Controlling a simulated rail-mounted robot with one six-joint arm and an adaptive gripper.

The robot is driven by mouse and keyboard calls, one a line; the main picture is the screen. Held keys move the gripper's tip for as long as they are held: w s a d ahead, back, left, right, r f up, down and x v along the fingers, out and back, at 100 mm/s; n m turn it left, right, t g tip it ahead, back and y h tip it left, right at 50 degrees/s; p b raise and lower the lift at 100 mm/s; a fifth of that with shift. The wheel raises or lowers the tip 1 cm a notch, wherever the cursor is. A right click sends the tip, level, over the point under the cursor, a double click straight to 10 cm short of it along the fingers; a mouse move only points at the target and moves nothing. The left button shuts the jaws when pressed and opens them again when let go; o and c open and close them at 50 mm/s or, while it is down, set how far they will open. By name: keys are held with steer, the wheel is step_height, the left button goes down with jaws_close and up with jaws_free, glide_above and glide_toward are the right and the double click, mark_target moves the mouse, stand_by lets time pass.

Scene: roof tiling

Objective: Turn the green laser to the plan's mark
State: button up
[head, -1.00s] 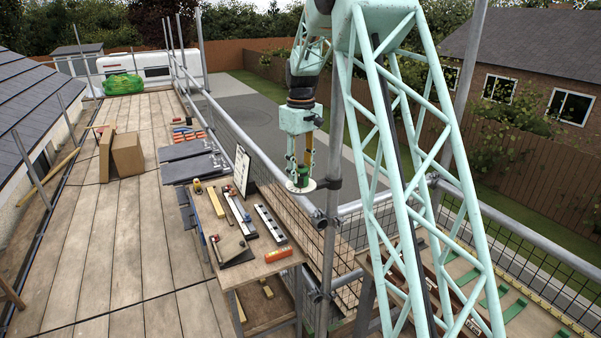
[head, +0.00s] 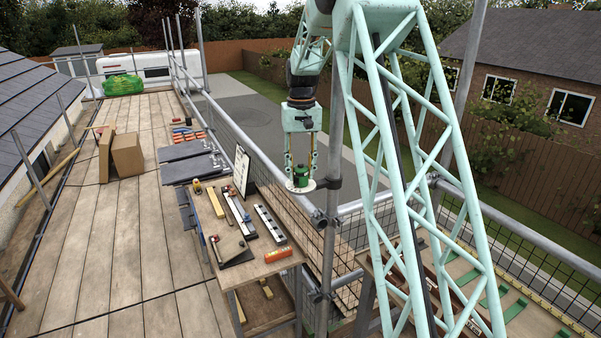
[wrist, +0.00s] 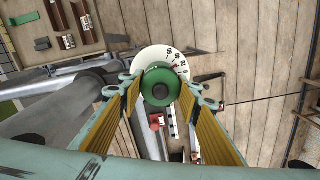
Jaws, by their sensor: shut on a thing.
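The green laser (head: 301,172) stands on a white round dial plate (head: 291,187) clamped beside the scaffold pole. In the wrist view the green laser (wrist: 160,77) is a round green body with a dark centre, and the white dial (wrist: 150,55) shows printed numbers along its right side. My gripper (head: 301,167) points down with one finger on each side of the laser, shut on it. In the wrist view my gripper (wrist: 160,88) has its yellow-lined fingers left and right of the laser. A board with a white sheet (head: 242,170), perhaps the plan, leans at the bench; its marks are too small to read.
A scaffold pole (head: 331,200) stands right beside the dial, with a mesh guard rail running past. Cardboard boxes (head: 127,155) stand on the planks.

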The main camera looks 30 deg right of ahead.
steer(key=shift+m, duration=0.6)
steer(key=o, duration=0.8)
steer(key=shift+o, duration=0.2)
steer(key=shift+r, duration=6)
steer(key=shift+s, duration=0.1)
